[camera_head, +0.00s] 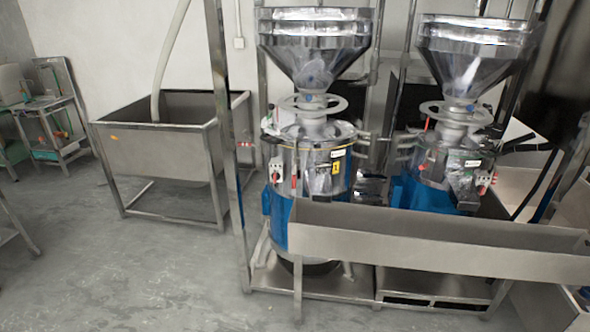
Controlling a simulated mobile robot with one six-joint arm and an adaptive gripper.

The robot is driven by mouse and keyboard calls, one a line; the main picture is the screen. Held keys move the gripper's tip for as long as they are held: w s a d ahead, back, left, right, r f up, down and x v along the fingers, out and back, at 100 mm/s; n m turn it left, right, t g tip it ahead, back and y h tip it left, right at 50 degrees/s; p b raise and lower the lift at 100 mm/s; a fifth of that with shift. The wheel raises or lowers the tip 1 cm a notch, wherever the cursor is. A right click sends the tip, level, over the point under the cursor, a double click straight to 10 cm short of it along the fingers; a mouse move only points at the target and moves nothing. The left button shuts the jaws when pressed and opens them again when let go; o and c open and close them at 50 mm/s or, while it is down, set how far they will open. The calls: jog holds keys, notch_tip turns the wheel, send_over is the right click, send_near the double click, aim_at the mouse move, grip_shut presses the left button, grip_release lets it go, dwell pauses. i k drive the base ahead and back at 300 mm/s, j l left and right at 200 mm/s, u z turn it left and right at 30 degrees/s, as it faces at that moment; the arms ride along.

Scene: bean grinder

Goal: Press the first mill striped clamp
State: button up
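Two mills stand side by side under steel hoppers. The left mill (314,165) has a steel drum on a blue base, a ring-shaped wheel (340,106) above and a hopper (315,45) on top. A small red-and-white piece (245,145) sticks out at its left side, by the frame post. I cannot tell for sure whether it is the striped clamp. My gripper is not in view.
A long steel trough (420,243) runs across the front of both mills. Steel frame posts (224,120) stand at the left mill's left. A steel tub (165,150) stands further left. The grey floor (130,270) at front left is clear.

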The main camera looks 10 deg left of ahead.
aim_at(242, 144)
jog(key=i+j+u, duration=0.15)
jog(key=i+j, duration=0.25)
jog(key=i+j+u, duration=0.15)
jog(key=i+j, duration=0.2)
jog(key=i, duration=0.25)
jog(key=i+j+u, duration=0.15)
jog(key=i+j, duration=0.15)
jog(key=i, duration=0.2)
jog(key=i+j+u, duration=0.15)
jog(key=i, duration=0.35)
